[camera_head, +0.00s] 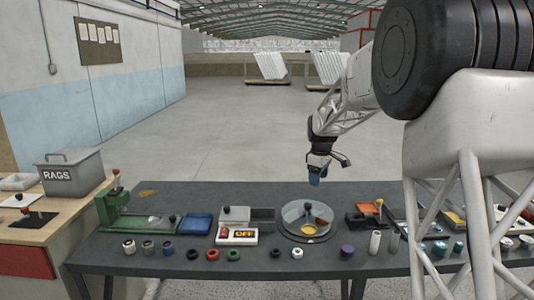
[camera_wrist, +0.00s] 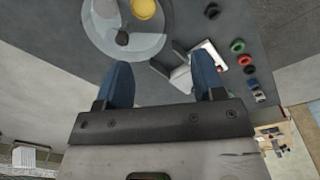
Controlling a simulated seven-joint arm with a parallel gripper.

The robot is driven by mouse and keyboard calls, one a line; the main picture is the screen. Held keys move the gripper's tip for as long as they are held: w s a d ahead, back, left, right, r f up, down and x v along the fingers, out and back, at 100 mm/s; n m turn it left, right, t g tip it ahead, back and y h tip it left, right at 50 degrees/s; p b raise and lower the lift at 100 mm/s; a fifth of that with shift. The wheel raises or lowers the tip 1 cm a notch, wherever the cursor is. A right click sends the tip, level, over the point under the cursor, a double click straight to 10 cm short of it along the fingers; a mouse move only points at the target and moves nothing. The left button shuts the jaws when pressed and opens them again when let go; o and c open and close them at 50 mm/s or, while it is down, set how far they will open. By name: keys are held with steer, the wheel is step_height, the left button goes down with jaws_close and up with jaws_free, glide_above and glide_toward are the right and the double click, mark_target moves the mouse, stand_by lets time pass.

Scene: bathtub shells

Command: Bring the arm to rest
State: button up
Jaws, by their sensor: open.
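My gripper (camera_head: 318,179) hangs from the arm above the back part of the dark table (camera_head: 255,258), pointing down. In the wrist view its two blue fingertips (camera_wrist: 162,78) are apart with nothing held between them. In that view, the round clear-covered dish (camera_wrist: 95,30) is beyond the left finger and the white and grey box lies beyond the gap between the fingers. In the head view, the round dish (camera_head: 295,218) is on the table below the gripper, with a yellow disc inside it.
A white box with an OFF display (camera_head: 238,236), a blue tray (camera_head: 195,223) and a green device (camera_head: 115,212) stand left of the dish. Several rings and cylinders line the front edge. A grey RAGS bin (camera_head: 73,170) stands on the left bench. Space above the table is open.

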steer(key=s+r+m+t, duration=0.1)
steer(key=s+r+m, duration=0.25)
steer(key=s, duration=1.15)
steer(key=s+r+m, duration=0.3)
steer(key=s+r, duration=0.2)
steer(key=s, duration=1)
steer(key=s+f+m, duration=0.2)
steer(key=s+f, duration=0.1)
steer(key=s, duration=1)
steer(key=s+f+m+t, duration=0.1)
steer(key=s+f+m, duration=0.2)
steer(key=s, duration=1)
steer(key=shift+s+f, duration=0.25)
steer(key=shift+f, duration=0.15)
